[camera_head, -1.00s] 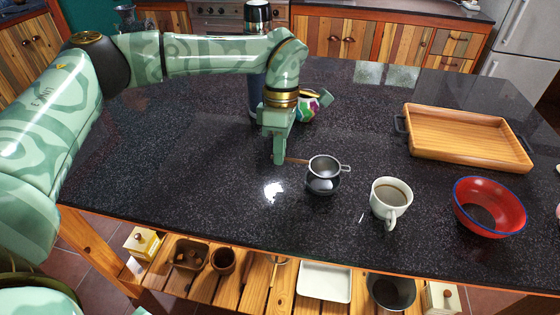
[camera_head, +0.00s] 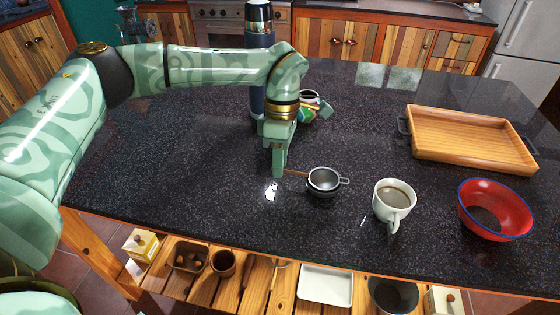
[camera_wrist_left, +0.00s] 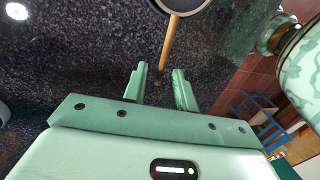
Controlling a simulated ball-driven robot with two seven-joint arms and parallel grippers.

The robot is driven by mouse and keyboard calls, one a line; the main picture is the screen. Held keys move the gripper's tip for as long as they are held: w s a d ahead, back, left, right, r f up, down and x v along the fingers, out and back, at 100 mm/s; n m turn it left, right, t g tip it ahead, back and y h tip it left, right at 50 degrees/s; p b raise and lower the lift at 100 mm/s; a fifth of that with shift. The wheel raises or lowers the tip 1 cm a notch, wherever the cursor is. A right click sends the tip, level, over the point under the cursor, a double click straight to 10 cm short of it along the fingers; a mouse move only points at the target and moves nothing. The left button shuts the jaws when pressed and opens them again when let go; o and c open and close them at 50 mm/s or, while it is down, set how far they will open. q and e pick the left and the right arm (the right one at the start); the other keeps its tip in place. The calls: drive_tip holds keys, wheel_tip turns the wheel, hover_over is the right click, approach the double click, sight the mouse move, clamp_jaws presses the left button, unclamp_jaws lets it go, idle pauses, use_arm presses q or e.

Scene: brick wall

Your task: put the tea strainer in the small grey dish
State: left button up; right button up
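The tea strainer (camera_head: 323,178) has a round metal bowl, a small loop on its right and a thin wooden handle pointing left. It sits low in the small grey dish (camera_head: 322,193), which is mostly hidden beneath it. My left gripper (camera_head: 279,172) is just left of the strainer at the handle's end. In the left wrist view the fingers (camera_wrist_left: 160,75) are open, with the end of the wooden handle (camera_wrist_left: 170,48) between the tips and gaps on both sides. My right gripper is not in view.
A white cup of dark drink (camera_head: 394,203) and a red bowl (camera_head: 495,210) stand to the right. A wooden tray (camera_head: 470,138) lies behind them. A dark blue bottle (camera_head: 257,60) and a colourful mug (camera_head: 308,108) stand behind my left gripper. The left counter is clear.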

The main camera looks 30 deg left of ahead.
use_arm(q)
drive_tip(key=p+v, duration=0.2)
drive_tip(key=v, duration=0.9)
drive_tip(key=shift+r+p, duration=0.3)
drive_tip(key=shift+p, duration=0.1)
